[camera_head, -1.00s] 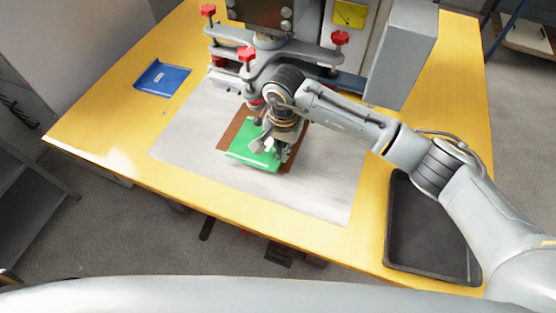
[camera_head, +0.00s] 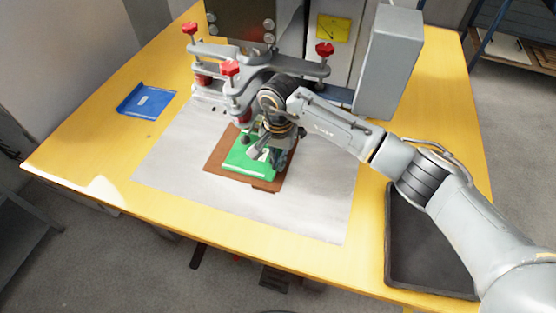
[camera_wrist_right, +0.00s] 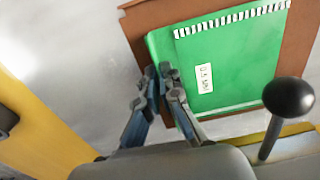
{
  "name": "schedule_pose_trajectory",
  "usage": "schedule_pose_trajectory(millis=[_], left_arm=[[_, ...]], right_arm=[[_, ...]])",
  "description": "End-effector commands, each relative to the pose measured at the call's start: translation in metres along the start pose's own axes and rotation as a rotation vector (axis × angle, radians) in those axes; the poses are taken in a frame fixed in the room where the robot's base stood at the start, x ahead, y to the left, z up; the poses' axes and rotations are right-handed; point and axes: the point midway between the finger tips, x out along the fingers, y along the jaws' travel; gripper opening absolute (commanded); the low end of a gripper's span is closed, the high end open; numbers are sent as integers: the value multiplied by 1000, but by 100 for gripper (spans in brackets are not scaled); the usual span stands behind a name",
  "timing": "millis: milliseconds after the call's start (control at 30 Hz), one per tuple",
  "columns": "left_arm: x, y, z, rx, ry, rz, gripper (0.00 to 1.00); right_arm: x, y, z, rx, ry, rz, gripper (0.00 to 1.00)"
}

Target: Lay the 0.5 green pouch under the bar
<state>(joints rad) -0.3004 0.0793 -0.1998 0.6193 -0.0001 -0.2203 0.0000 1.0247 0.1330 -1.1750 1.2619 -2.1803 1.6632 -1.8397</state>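The green pouch (camera_head: 238,162) lies over a brown board (camera_head: 217,163) in front of the press. In the right wrist view the pouch (camera_wrist_right: 235,60) shows a striped edge and a small white label that seems to read 0.5. My right gripper (camera_wrist_right: 160,75) has its fingertips close together at the pouch's left edge, apparently pinching it; in the head view it (camera_head: 268,155) partly covers the pouch. The grey bar assembly (camera_head: 265,60) with red knobs stands just behind the board; the gap under it is hidden. My left gripper is not in view.
A black tray (camera_head: 425,245) is at the right front. A black ball knob (camera_wrist_right: 288,98) stands close to my right gripper in the wrist view. The grey mat (camera_head: 190,165) has free room around the board.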

Motion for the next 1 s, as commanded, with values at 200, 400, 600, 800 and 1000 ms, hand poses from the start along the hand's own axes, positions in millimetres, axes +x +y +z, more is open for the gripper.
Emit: schedule_pose_trajectory(millis=[200, 400, 600, 800, 1000], left_arm=[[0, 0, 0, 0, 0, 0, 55], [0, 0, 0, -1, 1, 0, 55], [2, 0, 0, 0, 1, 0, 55], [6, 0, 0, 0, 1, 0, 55], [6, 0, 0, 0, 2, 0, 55]], right_arm=[[-1, 0, 0, 0, 1, 0, 0], [0, 0, 0, 0, 1, 0, 0], [0, 0, 0, 0, 2, 0, 0], [0, 0, 1, 0, 2, -1, 0], [-1, 0, 1, 1, 0, 0, 0]])
